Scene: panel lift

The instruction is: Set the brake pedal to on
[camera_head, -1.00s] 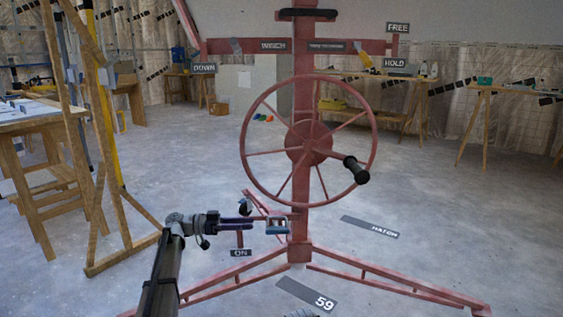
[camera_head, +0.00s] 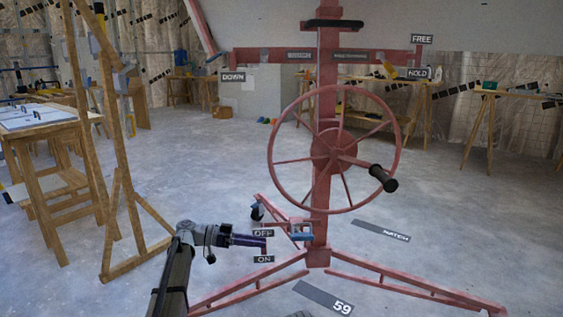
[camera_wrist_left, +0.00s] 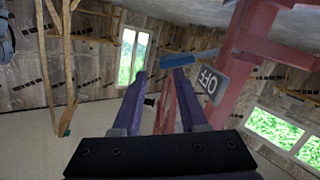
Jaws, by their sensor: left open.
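The brake pedal (camera_head: 301,233) is a small blue plate on a red arm, low on the left side of the red lift's mast. The OFF sign (camera_head: 263,233) stands above the ON sign (camera_head: 264,259), left of the pedal. The pedal looks nearer the OFF sign's height. My left gripper (camera_head: 264,241) is left of the pedal, with a gap to it, its purple fingers pointing right. In the left wrist view my left gripper (camera_wrist_left: 159,75) is open and empty. The blue pedal (camera_wrist_left: 190,59) shows just beyond the right fingertip, beside the OFF sign (camera_wrist_left: 209,83). My right gripper is out of view.
The red handwheel (camera_head: 334,150) with its black handle (camera_head: 383,178) is above the pedal. The lift's red legs (camera_head: 420,288) spread over the floor. A wooden frame (camera_head: 117,150) and a table (camera_head: 40,122) stand at the left. The floor between them and the lift is clear.

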